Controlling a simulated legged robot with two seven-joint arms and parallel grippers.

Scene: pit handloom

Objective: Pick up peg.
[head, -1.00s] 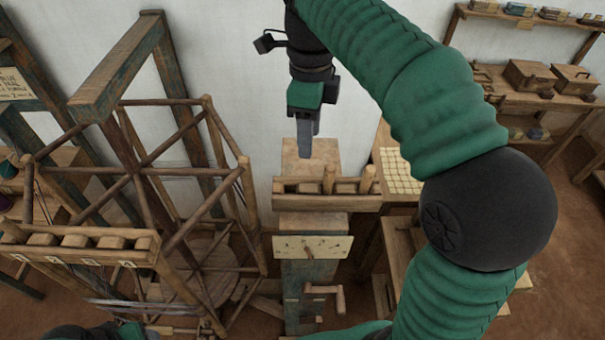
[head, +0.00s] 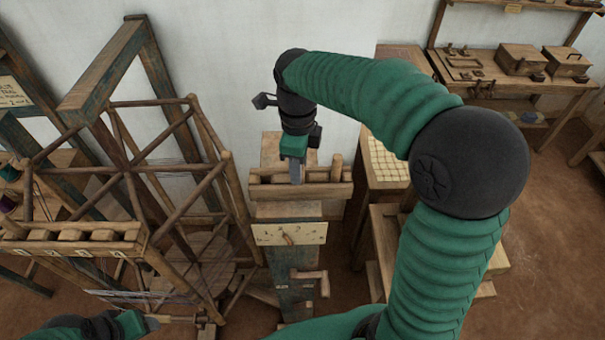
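A wooden peg (head: 336,167) stands upright at the right end of a wooden rack (head: 325,190) on a stand. My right gripper (head: 297,178) points down over the middle of this rack. The grey fingers reach rack height, where the rack's other upright peg stood in the earlier frame. That middle peg is now hidden behind the fingers, so I cannot tell if they touch or hold it. My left gripper (head: 152,322) is low at the left by a wooden rod (head: 180,320). I cannot tell whether it holds the rod.
A large wooden reel frame (head: 130,170) stands left of the rack. A pale plate (head: 290,234) and a crank handle (head: 322,282) are on the stand's front. A table with a gridded board (head: 388,162) is to the right. Boxes (head: 525,58) sit on a far bench.

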